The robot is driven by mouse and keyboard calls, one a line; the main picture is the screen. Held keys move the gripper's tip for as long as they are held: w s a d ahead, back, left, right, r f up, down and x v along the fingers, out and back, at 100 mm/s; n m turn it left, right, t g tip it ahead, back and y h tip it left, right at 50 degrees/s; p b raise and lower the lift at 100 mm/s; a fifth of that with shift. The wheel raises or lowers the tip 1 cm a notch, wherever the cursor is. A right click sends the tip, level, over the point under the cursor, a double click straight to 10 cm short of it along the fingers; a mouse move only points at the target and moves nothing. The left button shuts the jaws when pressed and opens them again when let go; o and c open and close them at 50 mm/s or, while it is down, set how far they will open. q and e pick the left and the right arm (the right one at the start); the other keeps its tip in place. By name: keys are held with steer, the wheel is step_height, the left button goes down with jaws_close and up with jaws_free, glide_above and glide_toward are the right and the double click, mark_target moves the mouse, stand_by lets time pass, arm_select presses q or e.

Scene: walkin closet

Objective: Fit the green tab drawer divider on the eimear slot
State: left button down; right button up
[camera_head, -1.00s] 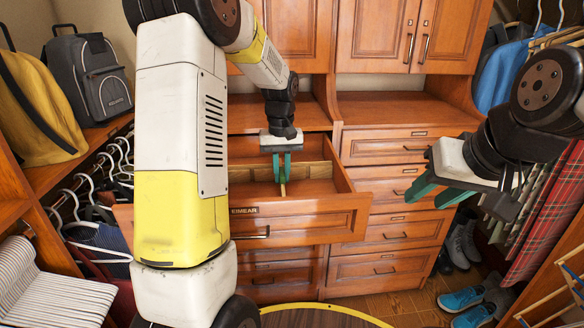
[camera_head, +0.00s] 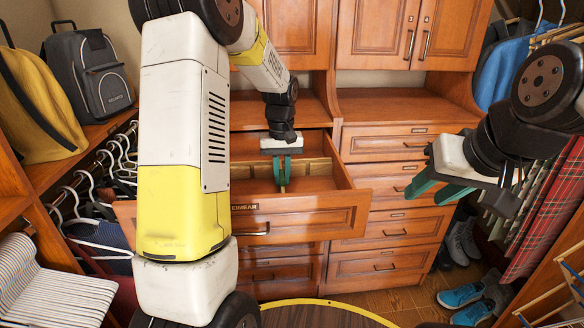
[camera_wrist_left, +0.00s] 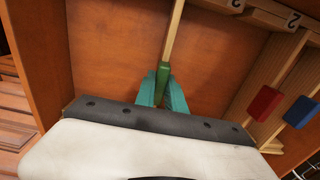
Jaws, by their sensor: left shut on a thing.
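The green tab drawer divider is a thin pale wooden strip (camera_wrist_left: 174,32) with a green end tab (camera_wrist_left: 163,80). My left gripper (camera_wrist_left: 162,92) is shut on the tab, with teal fingers on both sides. In the head view this gripper (camera_head: 282,176) points down inside the open drawer labelled EIMEAR (camera_head: 245,207). The divider's far end runs out of the wrist view, so I cannot tell whether it sits in a slot. My right gripper (camera_head: 437,188) is open and empty, right of the drawer.
Red (camera_wrist_left: 264,102) and blue (camera_wrist_left: 301,111) tab dividers stand on the right in the wrist view, near wooden rails marked 2 (camera_wrist_left: 292,19). Closed drawers (camera_head: 385,187) lie right of the open one. Shoes (camera_head: 465,295) lie on the floor at right.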

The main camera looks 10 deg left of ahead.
stand_by(0.4)
arm_select(q)
steer(key=c, duration=1.3)
jaws_free()
step_height(320, 180, up, 8)
steer(key=shift+f, duration=0.1)
steer(key=s+r+m+t, duration=0.1)
steer(key=s+r+t, duration=0.1)
steer(key=s, duration=0.6)
steer(key=s+d+r+m+t+h, duration=0.1)
steer(key=s+r+t, duration=0.1)
steer(key=s, duration=0.6)
steer(key=s+d+r+m+t+h, duration=0.1)
steer(key=s+r, duration=0.3)
steer(key=s, duration=0.4)
steer(key=shift+s+d+m+t, duration=0.1)
steer(key=shift+m+t, duration=0.3)
steer(key=shift+t, duration=0.2)
